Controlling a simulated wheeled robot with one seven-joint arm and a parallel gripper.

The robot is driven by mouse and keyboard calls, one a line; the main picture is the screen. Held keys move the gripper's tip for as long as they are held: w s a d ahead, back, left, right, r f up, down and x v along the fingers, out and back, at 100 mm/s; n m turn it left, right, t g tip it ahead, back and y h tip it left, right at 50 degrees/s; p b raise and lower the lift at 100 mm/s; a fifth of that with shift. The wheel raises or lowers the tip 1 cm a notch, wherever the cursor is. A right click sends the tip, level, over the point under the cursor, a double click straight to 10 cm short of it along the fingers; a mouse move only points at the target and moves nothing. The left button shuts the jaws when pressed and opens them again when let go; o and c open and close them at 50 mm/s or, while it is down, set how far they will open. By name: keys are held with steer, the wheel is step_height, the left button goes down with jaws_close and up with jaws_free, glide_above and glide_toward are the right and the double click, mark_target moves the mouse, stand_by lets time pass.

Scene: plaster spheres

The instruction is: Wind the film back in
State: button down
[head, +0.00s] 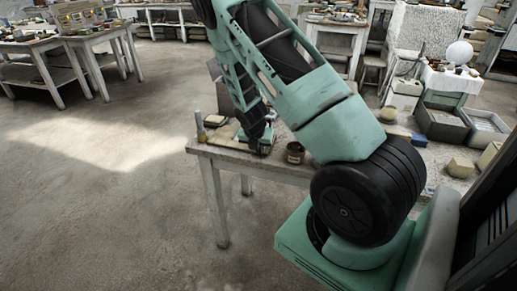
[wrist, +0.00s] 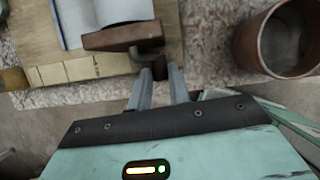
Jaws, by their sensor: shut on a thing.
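In the wrist view, a reddish-brown bar (wrist: 122,37) with a grey bent pin and a dark knob (wrist: 159,68) looks like a crank. My gripper (wrist: 158,78) is shut on the knob, its two grey fingers close on either side. Behind the bar is a pale, blue-edged thing (wrist: 72,22), partly hidden by it; I cannot tell whether it is the film's holder. No film is clearly visible. In the head view, my gripper (head: 254,144) is low over the table, beside a small greenish thing mostly hidden by the arm.
The wooden table (head: 228,155) bears a brown pot (head: 295,153), also at right in the wrist view (wrist: 282,40). A light wooden board (wrist: 42,48) lies under the crank area. A bottle-like thing (head: 200,127) stands at the table's left. Floor to the left is clear.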

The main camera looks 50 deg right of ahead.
steer(key=c, duration=1.3)
jaws_free()
steer(key=v, duration=1.7)
steer(key=shift+r+b, duration=0.2)
steer(key=shift+b, duration=0.15)
